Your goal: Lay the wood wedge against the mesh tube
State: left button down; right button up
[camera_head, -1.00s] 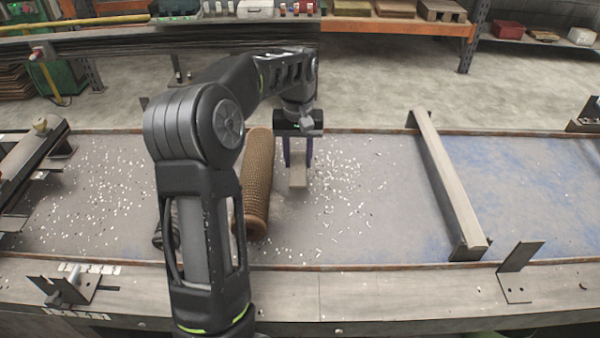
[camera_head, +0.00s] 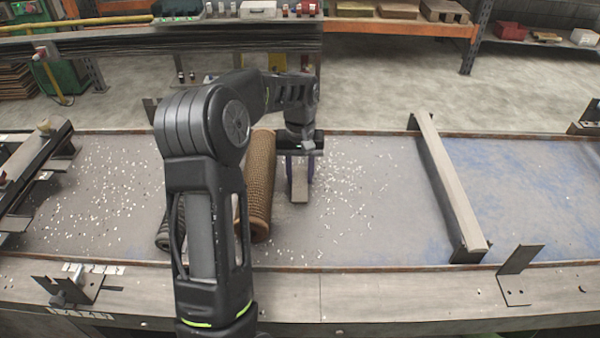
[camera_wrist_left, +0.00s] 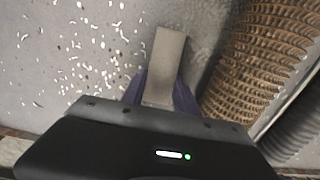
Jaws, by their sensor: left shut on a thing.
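The wood wedge (camera_head: 300,184) is a small pale block, held low over the grey bench just right of the brown mesh tube. My left gripper (camera_head: 299,178) is shut on it; the purple fingers grip its sides. The wedge also shows in the left wrist view (camera_wrist_left: 165,65) between the fingers. The mesh tube (camera_head: 260,185) lies lengthwise, partly hidden by my left arm; in the left wrist view (camera_wrist_left: 262,65) it is at the right, with a narrow gap to the wedge. I cannot tell whether the wedge touches the bench. My right gripper is not in view.
A dark ribbed roll (camera_head: 165,233) lies left of the mesh tube, mostly behind my arm. White chips are scattered on the bench. A long raised bar (camera_head: 447,185) crosses the bench at right. The bench between wedge and bar is free of large objects.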

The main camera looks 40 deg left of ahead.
aim_at(300, 175)
pick_arm(q)
jog(key=shift+f, duration=0.15)
jog(key=c, duration=0.9)
grip_release()
jog(key=shift+c, duration=0.2)
notch_tip(300, 175, up, 12)
jog(key=shift+r+p, duration=0.2)
jog(key=shift+p, duration=0.1)
jog(key=shift+o, duration=0.4)
